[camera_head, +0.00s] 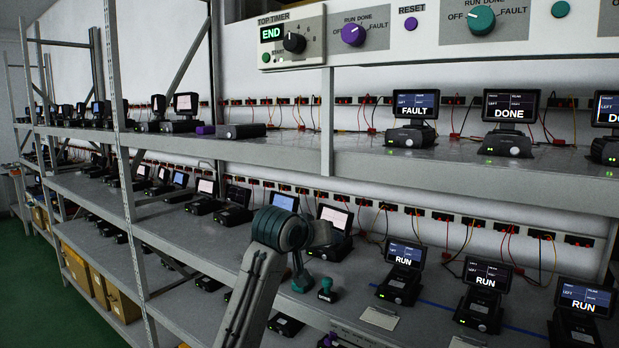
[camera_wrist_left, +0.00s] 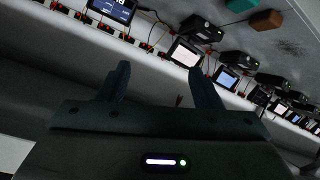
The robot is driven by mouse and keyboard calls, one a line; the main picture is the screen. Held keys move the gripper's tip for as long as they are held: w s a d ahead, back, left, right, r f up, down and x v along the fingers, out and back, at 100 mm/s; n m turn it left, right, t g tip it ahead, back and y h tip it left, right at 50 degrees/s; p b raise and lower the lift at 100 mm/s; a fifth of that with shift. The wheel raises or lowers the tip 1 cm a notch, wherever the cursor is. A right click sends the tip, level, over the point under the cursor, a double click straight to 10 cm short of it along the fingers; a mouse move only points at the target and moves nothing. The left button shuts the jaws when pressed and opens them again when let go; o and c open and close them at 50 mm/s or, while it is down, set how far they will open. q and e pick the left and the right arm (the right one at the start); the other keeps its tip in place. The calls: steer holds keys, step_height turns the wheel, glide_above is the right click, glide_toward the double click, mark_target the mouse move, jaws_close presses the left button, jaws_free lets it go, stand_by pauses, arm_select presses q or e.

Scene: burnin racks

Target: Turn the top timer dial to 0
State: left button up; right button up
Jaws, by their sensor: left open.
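The top timer dial (camera_head: 294,43) is a black knob on the white panel at the upper middle of the head view. Part of its number scale shows around it; its exact setting is too small to read. Beside it a green-lit display (camera_head: 271,33) reads END, with a green START button (camera_head: 266,57) below. The right gripper is not in view.
The panel (camera_head: 400,45) also carries purple and teal RUN/DONE/FAULT knobs. Below it, the upper shelf (camera_head: 460,165) holds devices reading FAULT and DONE. Metal uprights (camera_head: 122,130) stand at left.

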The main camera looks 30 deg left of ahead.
arm_select(q)
steer(key=s+a+r+n+t, duration=0.1)
steer(key=a+r+t, duration=0.1)
steer(key=r, duration=1.1)
steer(key=s+a+r+n+t, duration=0.1)
steer(key=a+r, duration=0.1)
steer(key=r, duration=1)
steer(key=n+t+p, duration=0.2)
steer(key=t+p, duration=0.1)
steer(key=p, duration=0.3)
glide_toward(290, 41)
steer(key=shift+h, duration=0.3)
steer(key=w, duration=0.8)
steer(key=shift+a+r, duration=0.15)
steer(key=shift+r, duration=0.15)
steer(key=shift+w+f+p, duration=0.15)
steer(key=shift+w+p, duration=0.25)
steer(key=shift+w, duration=0.45)
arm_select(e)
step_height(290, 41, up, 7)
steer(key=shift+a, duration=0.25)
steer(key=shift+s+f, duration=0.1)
arm_select(q)
steer(key=c, duration=1)
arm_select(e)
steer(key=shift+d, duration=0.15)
